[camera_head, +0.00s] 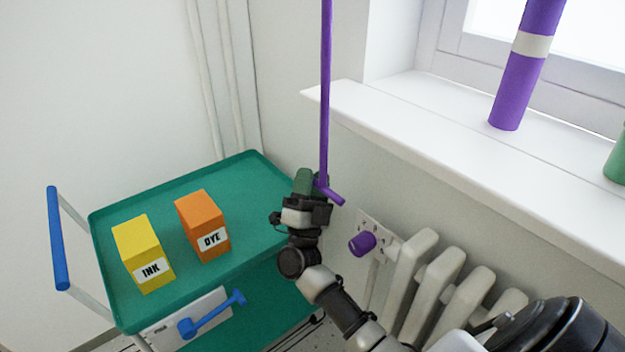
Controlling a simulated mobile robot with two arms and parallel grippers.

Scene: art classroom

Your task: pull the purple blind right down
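A thin purple rod (326,90) hangs down from the top edge of the camera_head view, with a short slanted grip at its lower end. The purple blind itself does not show as a spread cloth in this view. My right gripper (306,192) is at the rod's lower end, just left of the grip and overlapping it in the picture. A dark green piece shows at the fingers; I cannot tell what it is. Whether the fingers are closed on the rod is hidden. My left gripper is not in view.
A green trolley (190,189) stands left, with a yellow INK box (141,252), an orange DYE box (203,226) and a blue handle. At right are a white sill (420,135), a purple tube (524,75), a green object (617,160), and a radiator (440,280) with a purple knob (362,243).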

